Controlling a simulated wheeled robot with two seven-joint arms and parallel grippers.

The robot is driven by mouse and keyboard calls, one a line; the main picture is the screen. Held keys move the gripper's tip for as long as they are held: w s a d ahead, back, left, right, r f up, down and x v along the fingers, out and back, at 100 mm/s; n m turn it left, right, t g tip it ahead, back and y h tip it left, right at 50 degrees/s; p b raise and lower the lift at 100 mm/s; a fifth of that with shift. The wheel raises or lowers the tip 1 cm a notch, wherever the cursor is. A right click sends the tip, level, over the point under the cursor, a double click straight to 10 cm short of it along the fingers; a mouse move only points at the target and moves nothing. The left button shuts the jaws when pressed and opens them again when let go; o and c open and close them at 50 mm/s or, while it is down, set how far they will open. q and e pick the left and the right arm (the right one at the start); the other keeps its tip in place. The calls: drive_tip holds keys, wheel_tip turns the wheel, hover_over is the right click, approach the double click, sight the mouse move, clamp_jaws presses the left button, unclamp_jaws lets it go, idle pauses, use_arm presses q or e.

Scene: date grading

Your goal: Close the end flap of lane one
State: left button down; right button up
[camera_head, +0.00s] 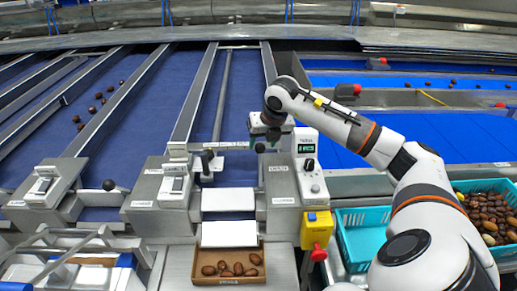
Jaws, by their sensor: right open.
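My right arm reaches in from the right, and its right gripper (268,138) points down over the end of the middle blue lane (235,110), left of a white control box (308,160) with a green display. The gripper is open, its fingers small and dark here. A dark round knob shows close below the fingers; I cannot tell whether they touch it. A black upright handle (207,165) stands at the left of the same lane end. I cannot make out which part is the end flap or read the lane labels. My left gripper is not in view.
A cardboard box (200,281) with several brown dates stands below white plates (228,200). A yellow box with a red knob (316,230) stands to its right. A turquoise crate (352,250) and a pile of dates (490,215) are at right, partly behind my arm.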

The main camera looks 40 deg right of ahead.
sight(259, 152)
drive_tip(key=p+x, duration=0.1)
drive_tip(key=x, duration=0.4)
drive_tip(key=shift+d+r, duration=0.1)
drive_tip(key=shift+x, duration=0.85)
drive_tip(key=shift+c, duration=0.2)
clamp_jaws()
